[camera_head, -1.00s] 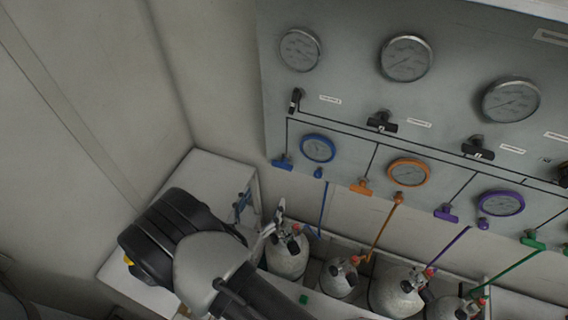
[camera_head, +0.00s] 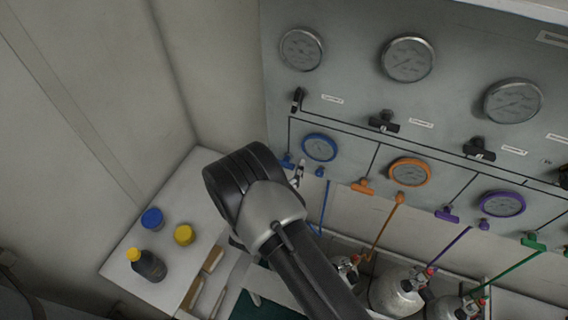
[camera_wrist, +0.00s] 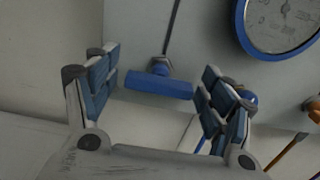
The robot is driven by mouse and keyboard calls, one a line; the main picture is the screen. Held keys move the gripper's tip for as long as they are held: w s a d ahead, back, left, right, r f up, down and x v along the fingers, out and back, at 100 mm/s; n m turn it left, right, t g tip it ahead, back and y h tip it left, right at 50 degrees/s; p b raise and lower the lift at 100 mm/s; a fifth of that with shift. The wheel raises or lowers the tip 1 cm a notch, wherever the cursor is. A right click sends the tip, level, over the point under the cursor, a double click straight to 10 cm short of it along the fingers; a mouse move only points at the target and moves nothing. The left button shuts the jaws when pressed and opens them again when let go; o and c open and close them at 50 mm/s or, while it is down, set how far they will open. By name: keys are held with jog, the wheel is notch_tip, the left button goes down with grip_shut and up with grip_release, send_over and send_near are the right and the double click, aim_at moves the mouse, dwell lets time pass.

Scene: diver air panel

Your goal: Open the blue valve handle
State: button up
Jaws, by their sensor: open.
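The blue valve handle (camera_wrist: 158,85) is a T-shaped bar on a metal stem. In the wrist view it lies level, between the two blue-padded fingers of my gripper (camera_wrist: 162,72). In the head view the handle (camera_head: 285,161) shows at the panel's lower left, below and left of the blue-rimmed gauge (camera_head: 320,147). My gripper (camera_head: 299,173) is open there, mostly hidden behind my wrist.
Orange (camera_head: 363,187) and purple (camera_head: 447,215) handles sit further right on the panel. A small blue knob (camera_head: 320,172) is close to my gripper. Gas cylinders (camera_head: 398,292) stand below. A white table (camera_head: 205,190) at left holds a dark bottle (camera_head: 148,265) and coloured lids.

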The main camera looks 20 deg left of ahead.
jog(key=c, duration=1.1)
jog(key=n+b, duration=0.1)
jog(key=n, duration=0.3)
jog(key=shift+b, duration=0.4)
jog(key=n, duration=0.3)
jog(key=shift+n+b, duration=0.3)
jog(key=shift+b, duration=0.1)
jog(key=n, duration=0.4)
jog(key=shift+n, duration=2.1)
